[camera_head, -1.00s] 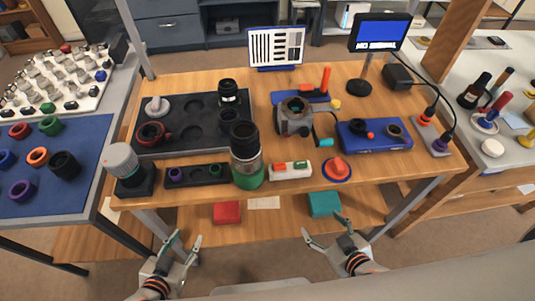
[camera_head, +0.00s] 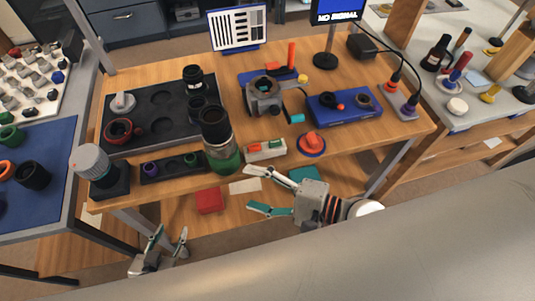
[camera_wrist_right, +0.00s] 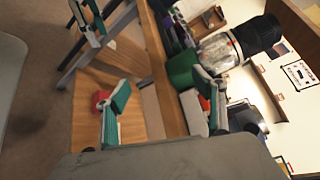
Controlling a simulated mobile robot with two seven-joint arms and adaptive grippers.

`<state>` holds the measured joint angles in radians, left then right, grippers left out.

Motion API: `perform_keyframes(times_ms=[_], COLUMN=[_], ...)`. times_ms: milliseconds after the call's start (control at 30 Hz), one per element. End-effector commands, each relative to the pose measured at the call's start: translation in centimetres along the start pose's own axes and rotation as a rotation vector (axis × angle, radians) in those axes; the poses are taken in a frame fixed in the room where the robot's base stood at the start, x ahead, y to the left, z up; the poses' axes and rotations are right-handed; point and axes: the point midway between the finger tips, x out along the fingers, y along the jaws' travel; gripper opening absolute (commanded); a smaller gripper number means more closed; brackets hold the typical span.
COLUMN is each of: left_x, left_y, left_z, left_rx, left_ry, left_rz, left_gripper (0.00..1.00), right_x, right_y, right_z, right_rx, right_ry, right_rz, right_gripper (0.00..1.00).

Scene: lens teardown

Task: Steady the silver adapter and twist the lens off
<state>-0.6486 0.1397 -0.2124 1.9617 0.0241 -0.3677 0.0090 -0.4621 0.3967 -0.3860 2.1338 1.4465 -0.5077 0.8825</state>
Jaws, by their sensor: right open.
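The lens (camera_head: 214,122) is a black barrel standing upright on the silver adapter (camera_head: 219,148), which sits in a green base (camera_head: 224,162) near the table's front edge. In the right wrist view the black lens (camera_wrist_right: 257,35), silver adapter (camera_wrist_right: 217,53) and green base (camera_wrist_right: 182,69) lie sideways in the picture. My right gripper (camera_head: 256,190) is open and empty, in front of the table edge, to the right of and nearer than the green base. My left gripper (camera_head: 170,240) is open and empty, low in front of the table, apart from everything.
A white block with coloured buttons (camera_head: 265,150) lies right of the green base. A dark strip with small rings (camera_head: 168,167) lies left. A grey-topped device (camera_head: 92,162) stands at the left corner. A camera body (camera_head: 265,96) stands behind. A red box (camera_head: 209,200) is on the lower shelf.

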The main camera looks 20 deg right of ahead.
Motion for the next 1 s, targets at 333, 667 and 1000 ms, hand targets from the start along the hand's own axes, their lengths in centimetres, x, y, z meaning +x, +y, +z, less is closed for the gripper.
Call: perform_keyframes(times_ms=[333, 667, 1000], left_x=[0.0, 0.0, 0.0], left_y=[0.0, 0.0, 0.0], left_z=[0.0, 0.0, 0.0], left_rx=[0.0, 0.0, 0.0], left_ry=[0.0, 0.0, 0.0], left_rz=[0.0, 0.0, 0.0], left_gripper=[0.4, 0.4, 0.4], right_x=[-2.3, -3.2, -1.4], right_y=[-7.6, -10.0, -10.4], right_z=[0.3, -0.1, -0.1], right_rx=[0.821, 1.163, 1.171], right_ry=[-0.108, -0.145, -0.146], right_rz=[-0.126, -0.153, -0.154], right_gripper=[0.69, 0.69, 0.69])
